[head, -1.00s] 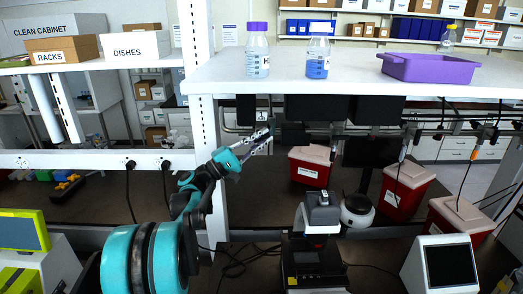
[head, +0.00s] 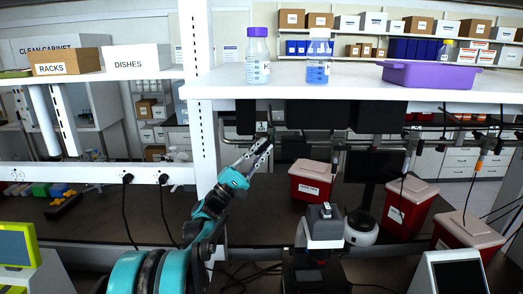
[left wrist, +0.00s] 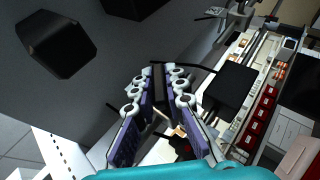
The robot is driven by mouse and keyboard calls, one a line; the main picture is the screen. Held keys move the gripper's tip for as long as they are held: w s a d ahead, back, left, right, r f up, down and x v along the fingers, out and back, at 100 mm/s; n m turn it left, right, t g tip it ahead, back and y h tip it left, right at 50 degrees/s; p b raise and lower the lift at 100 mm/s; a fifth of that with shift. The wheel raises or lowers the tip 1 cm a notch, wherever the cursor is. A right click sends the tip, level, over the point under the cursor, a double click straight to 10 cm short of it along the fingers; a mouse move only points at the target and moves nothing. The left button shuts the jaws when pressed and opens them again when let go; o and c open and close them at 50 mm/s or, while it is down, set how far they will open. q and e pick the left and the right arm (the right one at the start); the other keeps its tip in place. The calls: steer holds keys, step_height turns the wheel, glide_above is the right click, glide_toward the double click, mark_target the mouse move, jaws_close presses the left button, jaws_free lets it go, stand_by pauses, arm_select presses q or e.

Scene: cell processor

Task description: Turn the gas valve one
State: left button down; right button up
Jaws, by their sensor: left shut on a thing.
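My left gripper (head: 264,147) is raised under the white shelf, its fingers close together and tilted up to the right, at the pipework. In the left wrist view, the left gripper (left wrist: 158,78) shows its two jointed fingers on either side of a narrow dark piece (left wrist: 159,86), which I take to be the gas valve's handle. The fingers hide most of it. In the head view the valve at the fingertips is too small and dark to make out. My right gripper is not in view.
The white shelf (head: 350,86) overhangs the gripper, with bottles (head: 257,68) and a purple tray (head: 428,75) on it. A white post (head: 204,130) stands left of the gripper. Red bins (head: 310,186) stand to its right on the dark bench. Black boxes (head: 306,113) hang under the shelf.

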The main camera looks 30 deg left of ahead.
arm_select(q)
steer(key=c, duration=1.6)
jaws_free()
steer(key=shift+o, duration=0.2)
steer(key=v, duration=1.2)
